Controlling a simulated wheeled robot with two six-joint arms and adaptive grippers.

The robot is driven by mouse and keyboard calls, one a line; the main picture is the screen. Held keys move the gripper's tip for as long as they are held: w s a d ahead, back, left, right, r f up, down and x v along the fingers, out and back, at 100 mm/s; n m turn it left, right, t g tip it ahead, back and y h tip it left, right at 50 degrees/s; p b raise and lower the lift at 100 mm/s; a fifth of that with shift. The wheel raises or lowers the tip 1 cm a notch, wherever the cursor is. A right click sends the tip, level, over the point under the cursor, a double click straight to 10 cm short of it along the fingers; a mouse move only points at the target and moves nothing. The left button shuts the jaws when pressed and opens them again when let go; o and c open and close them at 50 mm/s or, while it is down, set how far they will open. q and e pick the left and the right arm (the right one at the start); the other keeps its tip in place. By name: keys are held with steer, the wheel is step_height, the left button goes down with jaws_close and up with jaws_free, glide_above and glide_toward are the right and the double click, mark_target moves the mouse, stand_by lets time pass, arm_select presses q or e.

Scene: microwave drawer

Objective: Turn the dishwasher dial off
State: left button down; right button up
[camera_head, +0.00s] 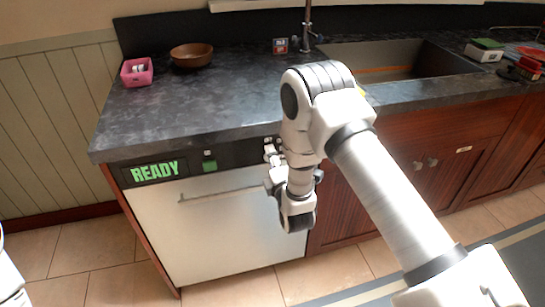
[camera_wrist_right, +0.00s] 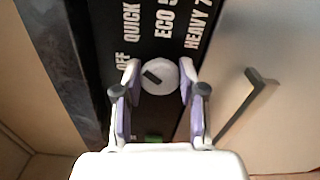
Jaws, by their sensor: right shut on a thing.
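The dishwasher (camera_head: 225,235) has a white front and a black control strip along its top. Its round white dial (camera_wrist_right: 172,76) shows in the right wrist view, with a short dark mark slanting toward the upper left. Labels OFF, QUICK, ECO and HEAVY are printed beside it. My right gripper (camera_head: 271,153) is at the right end of the strip. In the right wrist view, its fingers (camera_wrist_right: 159,82) are shut on the dial, one on each side. In the head view the dial is mostly hidden by the gripper. My left gripper is not in view.
A green READY display (camera_head: 155,171) and a green button (camera_head: 209,166) sit on the strip. The dishwasher's bar handle (camera_head: 220,194) runs below. The dark countertop (camera_head: 200,105) overhangs the strip and holds a pink box (camera_head: 137,78) and a brown bowl (camera_head: 191,55).

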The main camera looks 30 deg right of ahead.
steer(key=n, duration=0.3)
steer(key=shift+n+p, duration=0.3)
steer(key=shift+n, duration=1.8)
steer(key=o, duration=1.1)
steer(key=s, duration=0.4)
steer(key=s+a, duration=0.1)
steer(key=s, duration=0.3)
steer(key=s+a, duration=0.1)
steer(key=s, duration=0.2)
steer(key=shift+s+a, duration=0.15)
steer(key=shift+s, duration=0.25)
steer(key=shift+p, duration=0.3)
